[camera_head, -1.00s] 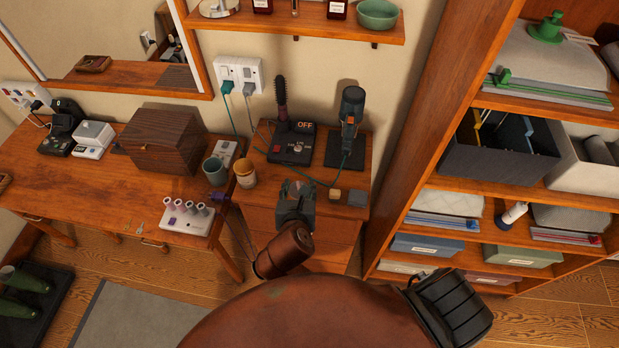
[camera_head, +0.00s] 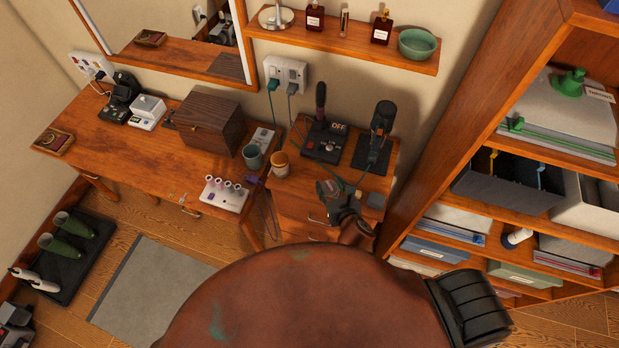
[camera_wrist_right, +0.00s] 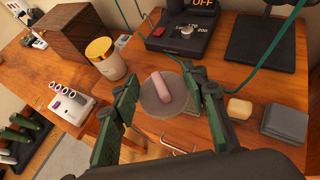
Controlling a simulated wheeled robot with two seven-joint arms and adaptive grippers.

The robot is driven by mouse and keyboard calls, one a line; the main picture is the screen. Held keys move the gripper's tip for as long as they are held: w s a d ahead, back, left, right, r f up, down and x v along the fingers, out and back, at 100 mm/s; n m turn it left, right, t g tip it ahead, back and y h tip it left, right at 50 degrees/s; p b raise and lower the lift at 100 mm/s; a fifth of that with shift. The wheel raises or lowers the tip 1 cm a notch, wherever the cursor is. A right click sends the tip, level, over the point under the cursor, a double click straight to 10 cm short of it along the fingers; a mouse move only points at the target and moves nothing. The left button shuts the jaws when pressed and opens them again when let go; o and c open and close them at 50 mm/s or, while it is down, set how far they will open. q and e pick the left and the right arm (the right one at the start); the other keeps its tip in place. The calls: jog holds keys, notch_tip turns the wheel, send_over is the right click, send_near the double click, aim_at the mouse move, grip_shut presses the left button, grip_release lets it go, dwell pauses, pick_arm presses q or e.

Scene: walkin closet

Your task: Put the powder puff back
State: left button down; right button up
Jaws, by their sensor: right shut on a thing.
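The powder puff (camera_wrist_right: 165,95) appears to be the round, pale, see-through-looking disc with a pink stubby grip in the right wrist view. My right gripper (camera_wrist_right: 163,92) has its green fingers on either side of the disc and is shut on it. The puff is above the small wooden cabinet top; its exact height is unclear. In the head view, my right gripper (camera_head: 336,192) is over the cabinet's front part and the puff cannot be made out. My left gripper is not in view.
A gold-topped cream jar (camera_wrist_right: 104,62) stands left of the puff, beside a grey-green cup (camera_head: 253,156). A beige block (camera_wrist_right: 239,108) and a grey block (camera_wrist_right: 285,122) lie to the right. A black OFF-marked device (camera_head: 325,142) and a dark tool stand (camera_head: 372,155) are behind.

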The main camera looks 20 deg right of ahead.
jog(key=w+a+f, duration=0.2)
jog(key=w+f, duration=0.1)
jog(key=w, duration=0.3)
send_over(309, 183)
jog(key=f, duration=0.5)
jog(key=shift+s+d, duration=0.25)
jog(key=shift+s, duration=0.1)
jog(key=shift+w+a+f, duration=0.15)
jog(key=shift+w+f, duration=0.2)
jog(key=shift+f, duration=0.05)
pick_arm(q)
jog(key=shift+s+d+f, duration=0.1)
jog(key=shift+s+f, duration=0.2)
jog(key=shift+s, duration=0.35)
pick_arm(e)
jog(key=shift+w+f, duration=0.1)
jog(key=shift+f, duration=1.5)
jog(key=shift+f+b, duration=0.2)
jog(key=shift+b, duration=0.15)
jog(key=o, duration=0.7)
jog(key=shift+o, duration=0.5)
